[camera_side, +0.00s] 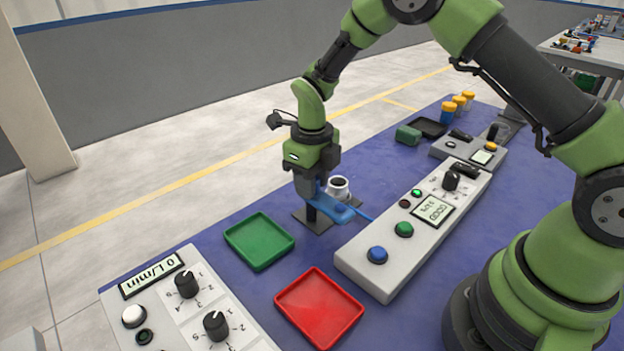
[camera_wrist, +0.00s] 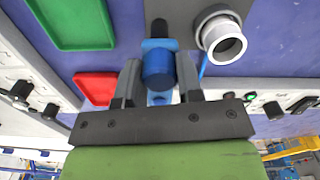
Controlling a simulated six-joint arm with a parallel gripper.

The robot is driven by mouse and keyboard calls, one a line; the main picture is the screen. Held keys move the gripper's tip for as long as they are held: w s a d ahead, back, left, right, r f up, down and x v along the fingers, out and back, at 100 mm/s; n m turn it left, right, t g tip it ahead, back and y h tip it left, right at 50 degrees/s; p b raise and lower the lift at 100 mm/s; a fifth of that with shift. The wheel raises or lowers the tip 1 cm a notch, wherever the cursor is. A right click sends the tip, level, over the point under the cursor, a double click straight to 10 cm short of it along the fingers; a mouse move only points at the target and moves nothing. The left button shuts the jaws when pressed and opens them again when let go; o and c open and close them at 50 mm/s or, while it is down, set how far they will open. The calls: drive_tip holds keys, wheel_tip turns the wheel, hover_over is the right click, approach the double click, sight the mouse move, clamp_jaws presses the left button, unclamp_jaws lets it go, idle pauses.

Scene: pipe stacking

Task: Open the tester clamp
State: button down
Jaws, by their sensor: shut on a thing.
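The tester clamp is a blue arm (camera_side: 340,211) on a dark base plate (camera_side: 300,216). My gripper (camera_side: 312,195) is lowered over the plate at the clamp's left end. In the wrist view my gripper (camera_wrist: 160,90) has its two grey fingers on either side of a blue cylindrical part of the clamp (camera_wrist: 158,66), shut on it. A white and grey pipe piece (camera_side: 338,187) stands beside the clamp; in the wrist view this pipe (camera_wrist: 222,40) is right of the fingers, open end showing. I cannot tell whether the clamp arm touches the pipe.
A green tray (camera_side: 259,240) and a red tray (camera_side: 319,307) lie left of and in front of the clamp. A grey control box with buttons and a display (camera_side: 415,225) stands close to its right. Another panel with knobs (camera_side: 190,300) is at the front left.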

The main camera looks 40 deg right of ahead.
idle(0.3)
drive_tip(key=c, duration=0.8)
unclamp_jaws()
drive_tip(key=shift+r, duration=0.15)
wheel_tip(320, 180, up, 10)
drive_tip(key=shift+f, duration=0.2)
drive_tip(key=shift+r, duration=0.1)
